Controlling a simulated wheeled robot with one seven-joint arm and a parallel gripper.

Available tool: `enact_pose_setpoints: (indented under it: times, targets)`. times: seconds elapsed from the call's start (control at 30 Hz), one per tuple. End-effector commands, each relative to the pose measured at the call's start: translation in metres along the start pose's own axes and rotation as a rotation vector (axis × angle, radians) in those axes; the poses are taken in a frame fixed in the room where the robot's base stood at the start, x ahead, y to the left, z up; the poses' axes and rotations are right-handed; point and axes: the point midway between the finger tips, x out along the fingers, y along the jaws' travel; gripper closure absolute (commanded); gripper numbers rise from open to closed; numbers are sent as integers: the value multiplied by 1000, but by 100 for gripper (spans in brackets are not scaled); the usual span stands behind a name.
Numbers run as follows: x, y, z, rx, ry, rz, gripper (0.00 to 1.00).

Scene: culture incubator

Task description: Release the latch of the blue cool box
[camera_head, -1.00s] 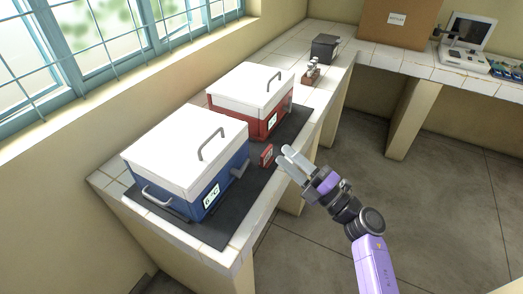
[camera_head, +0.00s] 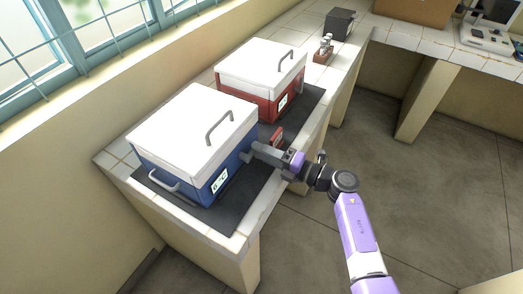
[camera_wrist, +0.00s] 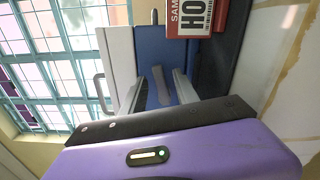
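The blue cool box (camera_head: 180,165) stands on a dark mat, its white lid (camera_head: 190,125) down, with a grey lid handle (camera_head: 218,127) on top. My gripper (camera_head: 250,152) is at the box's right side. In the wrist view, its two fingers (camera_wrist: 158,90) are apart near the blue wall (camera_wrist: 152,50). A grey bar-like part (camera_wrist: 161,86) shows between them; I cannot tell whether it is the latch or a side handle, or whether the fingers touch it. In the head view, my fingers hide this spot.
A red cool box (camera_head: 255,95) stands behind, also lidded. The dark mat (camera_head: 235,205) is bare in front. A vial rack (camera_head: 323,55) stands farther back.

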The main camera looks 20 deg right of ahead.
Motion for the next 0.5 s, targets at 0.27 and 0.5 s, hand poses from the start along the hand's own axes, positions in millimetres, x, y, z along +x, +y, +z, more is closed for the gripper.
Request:
enact_pose_setpoints:
  times: [0.27,0.5]
  targets:
    - [3,0,0,0,-1,0,64]
    - [3,0,0,0,-1,0,100]
